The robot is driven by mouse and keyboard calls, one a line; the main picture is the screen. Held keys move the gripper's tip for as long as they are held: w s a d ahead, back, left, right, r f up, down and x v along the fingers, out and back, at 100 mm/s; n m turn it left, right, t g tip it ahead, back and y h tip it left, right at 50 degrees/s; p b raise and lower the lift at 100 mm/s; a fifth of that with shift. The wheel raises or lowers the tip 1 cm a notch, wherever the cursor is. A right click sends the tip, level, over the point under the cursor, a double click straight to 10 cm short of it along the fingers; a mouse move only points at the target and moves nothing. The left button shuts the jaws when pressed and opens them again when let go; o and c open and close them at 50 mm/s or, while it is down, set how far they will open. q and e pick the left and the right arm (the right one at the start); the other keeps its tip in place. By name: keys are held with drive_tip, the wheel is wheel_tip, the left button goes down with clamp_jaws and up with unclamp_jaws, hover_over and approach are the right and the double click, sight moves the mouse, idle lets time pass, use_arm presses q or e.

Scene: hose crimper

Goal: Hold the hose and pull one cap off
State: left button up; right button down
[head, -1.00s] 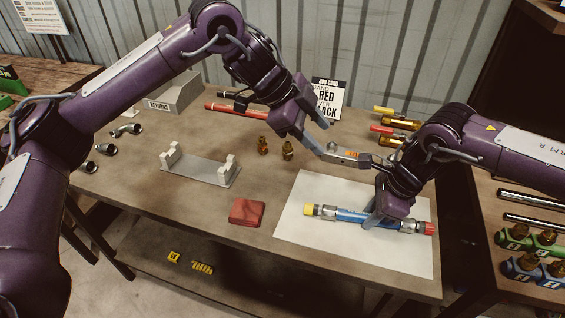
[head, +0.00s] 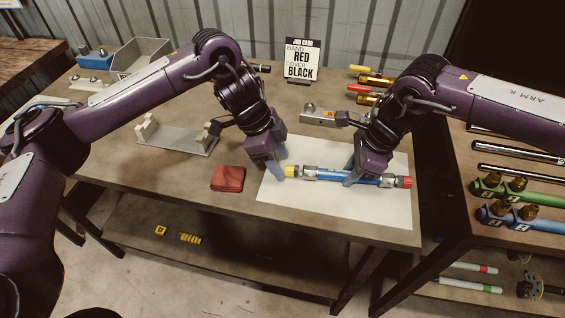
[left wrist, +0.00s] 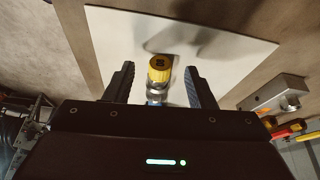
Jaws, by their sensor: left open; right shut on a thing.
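The blue hose (head: 335,177) lies over the white mat (head: 300,206), with a metal fitting at each end. A yellow cap (head: 291,171) is on its left end and a red cap (head: 404,182) on its right end. My right gripper (head: 364,178) is shut on the hose right of its middle. My left gripper (head: 277,174) is open at the yellow-capped end. In the left wrist view the yellow cap (left wrist: 159,68) sits between the two spread fingers (left wrist: 160,85), with gaps on both sides.
A red folded cloth (head: 228,178) lies left of the mat. A grey cradle with white posts (head: 176,139) stands behind it. The job card (head: 301,60) stands at the back, and a metal block (head: 326,118) sits behind the mat. A rack with green fittings (head: 510,190) is at right.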

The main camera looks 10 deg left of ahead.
sight(289, 170)
use_arm(q)
drive_tip(key=shift+x, duration=1.2)
clamp_jaws()
